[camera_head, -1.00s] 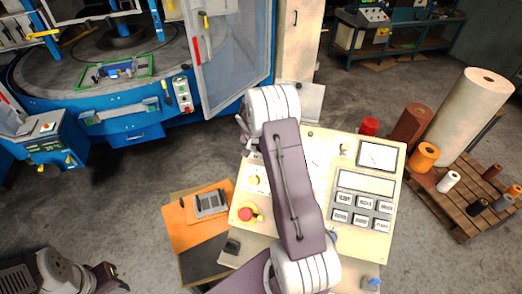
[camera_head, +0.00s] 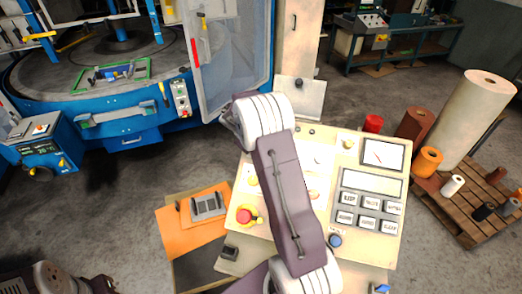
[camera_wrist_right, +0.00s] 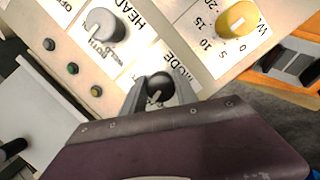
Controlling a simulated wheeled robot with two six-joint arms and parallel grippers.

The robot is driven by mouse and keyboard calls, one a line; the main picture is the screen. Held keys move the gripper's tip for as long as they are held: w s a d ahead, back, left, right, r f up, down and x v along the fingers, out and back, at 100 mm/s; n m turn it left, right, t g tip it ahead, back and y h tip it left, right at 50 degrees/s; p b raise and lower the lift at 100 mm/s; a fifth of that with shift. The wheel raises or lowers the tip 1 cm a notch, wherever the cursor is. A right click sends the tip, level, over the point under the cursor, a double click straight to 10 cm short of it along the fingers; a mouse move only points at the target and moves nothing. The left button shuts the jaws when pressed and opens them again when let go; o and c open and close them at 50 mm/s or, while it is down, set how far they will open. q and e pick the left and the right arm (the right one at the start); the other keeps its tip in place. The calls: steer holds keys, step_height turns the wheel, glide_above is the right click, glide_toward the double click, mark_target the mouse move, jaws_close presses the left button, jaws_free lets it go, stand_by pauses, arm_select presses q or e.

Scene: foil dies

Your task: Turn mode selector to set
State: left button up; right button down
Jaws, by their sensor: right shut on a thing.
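The mode selector (camera_wrist_right: 157,88) is a dark round knob beside the printed word MODE on the cream panel, low in the middle of the right wrist view. My right gripper (camera_wrist_right: 160,98) is shut on it, with one grey finger on each side. Its pointer and position marks are too small or covered to read. In the head view my right arm covers the selector and the gripper. My left gripper is out of view; only part of my left arm shows at the bottom left.
The cream control panel (camera_head: 262,228) carries a red stop button (camera_head: 246,215), a yellow knob (camera_wrist_right: 236,20), a grey knob (camera_wrist_right: 104,25) and keypad keys. An orange folder (camera_head: 176,235) lies left of it. A pallet with rolls (camera_head: 468,212) stands at the right.

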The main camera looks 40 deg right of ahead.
steer(key=n+h+b, duration=0.1)
steer(key=n+b, duration=0.1)
steer(key=n, duration=0.3)
steer(key=shift+d, duration=0.1)
steer(key=shift+n, duration=0.5)
steer(key=c, duration=0.9)
jaws_free()
steer(key=shift+c, duration=0.2)
steer(key=shift+a+r+b, duration=0.25)
steer(key=shift+r+b, duration=0.05)
steer(key=b+v, duration=0.1)
steer(key=v, duration=0.7)
steer(key=shift+b, duration=0.35)
